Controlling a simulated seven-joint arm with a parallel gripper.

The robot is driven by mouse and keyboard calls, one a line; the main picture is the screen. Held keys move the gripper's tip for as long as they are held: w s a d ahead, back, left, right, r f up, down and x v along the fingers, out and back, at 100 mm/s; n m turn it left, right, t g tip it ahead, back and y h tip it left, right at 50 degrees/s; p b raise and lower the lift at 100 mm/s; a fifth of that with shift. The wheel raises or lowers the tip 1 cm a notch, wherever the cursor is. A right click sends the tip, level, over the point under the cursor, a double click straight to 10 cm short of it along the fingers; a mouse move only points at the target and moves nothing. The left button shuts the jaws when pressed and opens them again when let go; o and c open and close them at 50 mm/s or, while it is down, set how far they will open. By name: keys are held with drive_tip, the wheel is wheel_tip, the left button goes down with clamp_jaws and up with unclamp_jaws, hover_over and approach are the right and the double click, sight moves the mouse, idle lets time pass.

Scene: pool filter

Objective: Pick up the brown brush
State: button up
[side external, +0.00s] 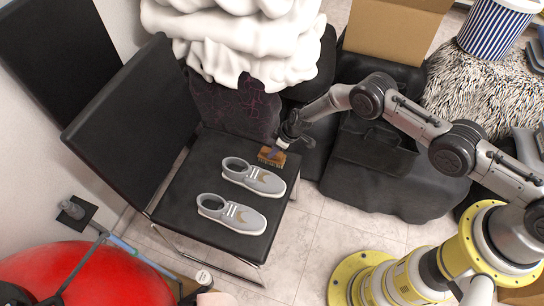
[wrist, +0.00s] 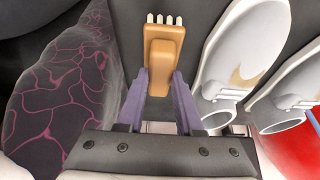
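The brown brush (side external: 271,156) lies on the black chair seat (side external: 181,211), near its far right corner, beside a pair of grey shoes. In the wrist view the brush (wrist: 163,48) shows a tan-brown back, with a row of white bristles at its top end. My gripper (side external: 279,147) is down at the brush. In the wrist view the two purple fingers of my gripper (wrist: 160,80) stand apart on either side of the brush's near end. I cannot tell whether they touch it.
The grey shoes (side external: 253,178) lie close to the brush; they fill the right of the wrist view (wrist: 245,55). A dark cushion with pink lines (side external: 236,108) stands behind the brush. A black bag (side external: 370,150) is to the right of the chair.

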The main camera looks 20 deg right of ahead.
sight(269, 150)
clamp_jaws()
drive_tip(key=shift+r, duration=0.1)
drive_tip(key=shift+w+r, duration=0.1)
drive_tip(key=shift+r, duration=0.35)
wheel_tip(269, 150, up, 2)
drive_tip(key=shift+r, duration=0.1)
drive_tip(key=s+d+r, duration=0.5)
drive_tip(key=s+r, duration=0.4)
drive_tip(key=s, duration=0.4)
drive_tip(key=shift+r, duration=0.35)
drive_tip(key=shift+s, duration=0.1)
